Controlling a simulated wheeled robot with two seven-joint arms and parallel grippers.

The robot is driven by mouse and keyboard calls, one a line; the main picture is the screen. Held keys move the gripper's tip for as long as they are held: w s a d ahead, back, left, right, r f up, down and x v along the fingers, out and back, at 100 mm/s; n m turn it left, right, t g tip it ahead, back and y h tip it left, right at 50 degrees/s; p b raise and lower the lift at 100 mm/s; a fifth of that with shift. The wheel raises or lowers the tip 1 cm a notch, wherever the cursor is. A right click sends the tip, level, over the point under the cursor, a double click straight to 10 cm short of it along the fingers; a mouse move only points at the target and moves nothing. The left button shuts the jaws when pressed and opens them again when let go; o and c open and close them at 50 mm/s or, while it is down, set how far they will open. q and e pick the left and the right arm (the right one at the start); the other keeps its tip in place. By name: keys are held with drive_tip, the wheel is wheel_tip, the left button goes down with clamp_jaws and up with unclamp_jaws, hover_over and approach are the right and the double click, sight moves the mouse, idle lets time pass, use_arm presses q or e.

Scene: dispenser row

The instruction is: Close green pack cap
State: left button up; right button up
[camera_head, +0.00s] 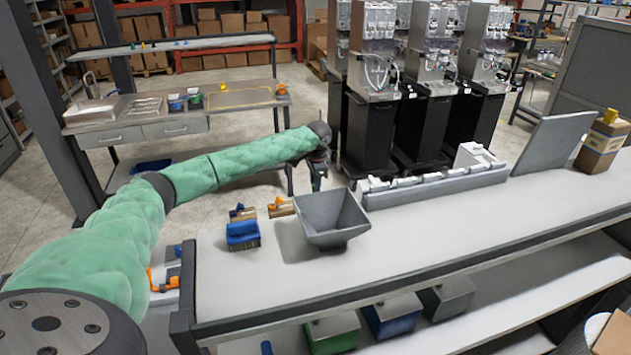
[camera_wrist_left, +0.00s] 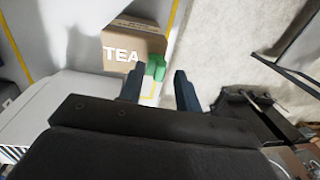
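In the left wrist view, a brown cardboard pack (camera_wrist_left: 122,50) printed "TEA" lies ahead of the gripper. Its green cap (camera_wrist_left: 156,67) shows at the pack's right side, just beyond the fingertips. From this angle I cannot tell whether the cap is open or closed. My left gripper (camera_wrist_left: 159,86) is open, its two dark fingers apart with nothing visibly held between them. In the head view my left gripper (camera_head: 317,184) is beyond the far edge of the near table, and the green-capped pack cannot be made out there. My right gripper is not in view.
A brown carton with a yellow cap (camera_head: 604,140) stands at the far right. Black dispensers (camera_head: 375,125) stand behind. The table's middle is clear.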

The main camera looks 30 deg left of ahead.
use_arm(q)
clamp_jaws()
drive_tip(key=shift+w+a+f+g+h, duration=0.15)
drive_tip(key=shift+w+a+g+h, duration=0.05)
drive_tip(key=shift+g+h, duration=0.35)
unclamp_jaws()
